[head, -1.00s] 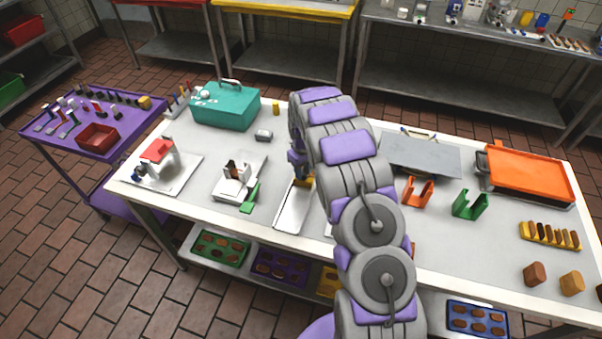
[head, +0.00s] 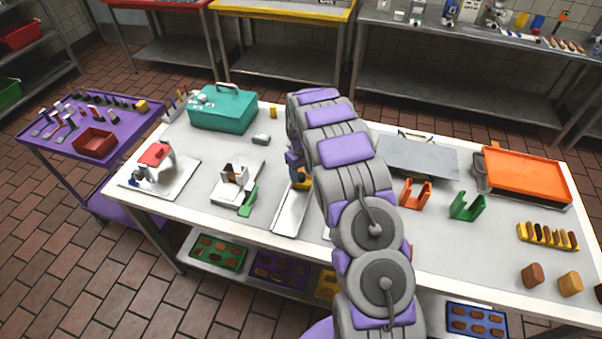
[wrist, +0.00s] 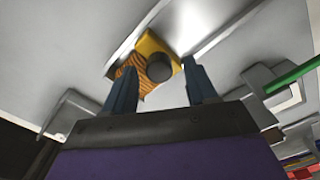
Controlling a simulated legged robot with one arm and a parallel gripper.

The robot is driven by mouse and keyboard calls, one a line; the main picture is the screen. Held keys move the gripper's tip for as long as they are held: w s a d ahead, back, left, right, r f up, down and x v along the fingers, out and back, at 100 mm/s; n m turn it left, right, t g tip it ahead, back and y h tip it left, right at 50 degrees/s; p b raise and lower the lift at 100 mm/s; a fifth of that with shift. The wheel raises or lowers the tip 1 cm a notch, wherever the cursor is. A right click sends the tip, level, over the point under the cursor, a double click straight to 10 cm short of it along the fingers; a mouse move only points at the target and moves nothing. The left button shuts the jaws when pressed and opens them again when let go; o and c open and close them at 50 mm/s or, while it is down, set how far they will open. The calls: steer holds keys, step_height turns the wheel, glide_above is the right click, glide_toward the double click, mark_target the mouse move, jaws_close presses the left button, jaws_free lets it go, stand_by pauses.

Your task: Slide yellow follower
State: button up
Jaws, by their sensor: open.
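The yellow follower (wrist: 151,45) shows in the wrist view as a yellow block with a dark round knob and an orange striped part beside it. In the head view the follower (head: 304,183) sits at the far part of a long metal tray (head: 289,213), partly hidden by my arm. My gripper (wrist: 162,86) is open; its two blue fingers point at the follower, one toward each side of it. I cannot tell whether they touch it. In the head view my gripper (head: 295,165) is mostly hidden by my arm.
Left of the tray stands a white device with a green handle (head: 247,202), then a red-topped device (head: 156,154). A teal box (head: 224,108) is behind. Right are a grey plate (head: 417,160), orange holder (head: 416,194), green holder (head: 467,206) and orange tray (head: 525,174).

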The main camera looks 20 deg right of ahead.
mark_target(301, 174)
step_height(301, 174, up, 16)
steer(key=p, duration=0.1)
steer(key=shift+r, duration=0.2)
stand_by(0.4)
steer(key=s+a+r+m+b, duration=0.1)
steer(key=s+a+r, duration=0.15)
steer(key=s, duration=0.35)
steer(key=s+a+r, duration=0.1)
steer(key=s+r, duration=0.3)
steer(key=s, duration=0.2)
steer(key=s+a+m+g+b, duration=0.1)
steer(key=s+a, duration=0.2)
steer(key=s, duration=1.4)
steer(key=s+a+m+b, duration=0.1)
steer(key=s+a+m, duration=0.1)
steer(key=s, duration=1.6)
steer(key=shift+s+a+g+b, duration=0.35)
steer(key=shift+a+g, duration=0.05)
steer(key=shift+a, duration=0.25)
